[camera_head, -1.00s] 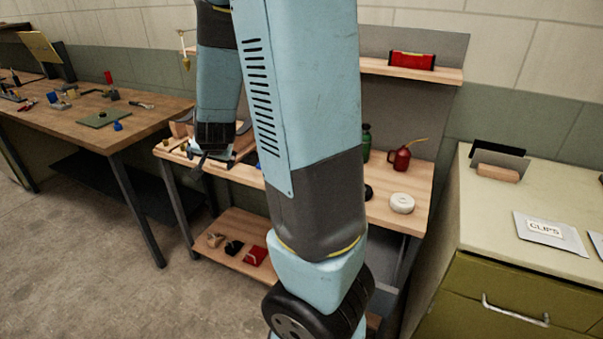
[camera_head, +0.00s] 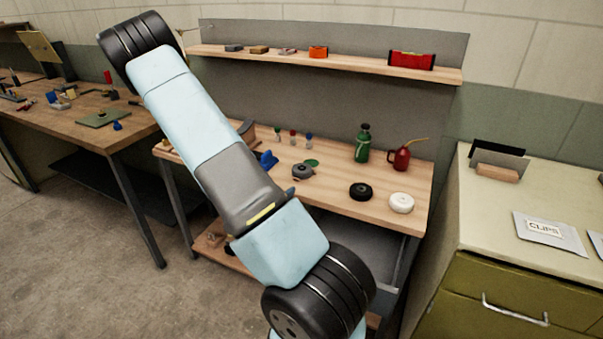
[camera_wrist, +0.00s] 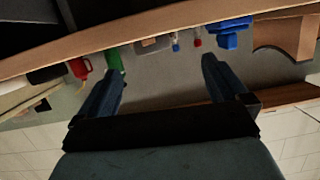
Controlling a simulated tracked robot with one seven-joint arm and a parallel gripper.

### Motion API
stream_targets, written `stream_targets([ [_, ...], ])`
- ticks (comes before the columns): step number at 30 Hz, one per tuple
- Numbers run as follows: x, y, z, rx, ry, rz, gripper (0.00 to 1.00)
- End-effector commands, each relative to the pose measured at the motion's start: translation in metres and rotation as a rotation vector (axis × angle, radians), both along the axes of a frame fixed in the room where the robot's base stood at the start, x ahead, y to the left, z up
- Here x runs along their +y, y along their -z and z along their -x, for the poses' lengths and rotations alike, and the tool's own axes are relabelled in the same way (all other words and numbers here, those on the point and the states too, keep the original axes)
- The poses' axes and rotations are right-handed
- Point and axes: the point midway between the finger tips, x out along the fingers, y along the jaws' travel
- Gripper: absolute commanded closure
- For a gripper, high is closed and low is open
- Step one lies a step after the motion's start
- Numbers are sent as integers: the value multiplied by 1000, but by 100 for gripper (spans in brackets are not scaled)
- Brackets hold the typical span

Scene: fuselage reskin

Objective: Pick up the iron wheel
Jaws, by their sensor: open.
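A dark grey round piece (camera_head: 302,171), which looks like the iron wheel, lies on the wooden bench beside a flat green disc (camera_head: 312,162). A black wheel (camera_head: 360,191) and a white wheel (camera_head: 402,203) lie to its right near the front edge. My gripper (camera_wrist: 162,66) is open and empty in the wrist view, its two fingers wide apart. That view is upside down, with the bench edge (camera_wrist: 140,28) across its top, and a grey item (camera_wrist: 152,45) shows beyond the fingers.
A green bottle (camera_head: 362,145) and a red oil can (camera_head: 400,158) stand behind the wheels. A blue item (camera_head: 267,159) and small coloured-top bottles (camera_head: 293,138) stand to the left. A shelf (camera_head: 340,64) runs above.

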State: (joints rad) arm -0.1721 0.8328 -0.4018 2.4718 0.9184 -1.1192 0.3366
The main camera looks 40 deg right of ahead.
Motion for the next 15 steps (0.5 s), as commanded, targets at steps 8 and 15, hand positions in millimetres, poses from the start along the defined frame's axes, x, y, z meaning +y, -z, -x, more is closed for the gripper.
stream_targets([
  [8,-15,4,14,0,23,131,0],
  [15,-45,8,4,-2,26,138,0],
])
